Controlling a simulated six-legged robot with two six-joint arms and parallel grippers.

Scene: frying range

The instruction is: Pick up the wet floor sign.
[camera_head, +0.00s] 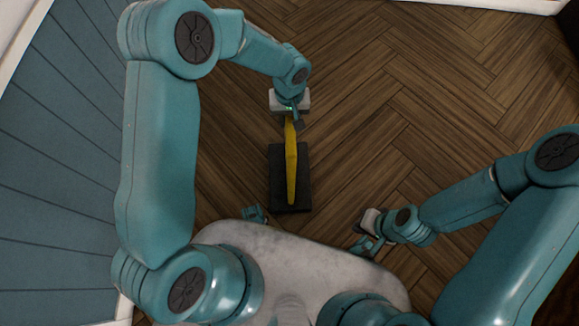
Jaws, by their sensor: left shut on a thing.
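The wet floor sign (291,170) is a narrow yellow shape seen from above, in the middle of the camera_head view. A dark rectangular block (303,196) shows directly below it in the picture; I cannot tell whether they touch. My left gripper (292,119) is at the far end of the sign and is shut on it. The fingers partly hide that end. My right gripper (362,246) is to the lower right, apart from the sign, and its fingers are too small to read.
Brown herringbone wood floor (400,90) lies open to the right and beyond the sign. A blue panelled wall (60,170) runs along the left side. A dark object (570,30) stands at the top right edge.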

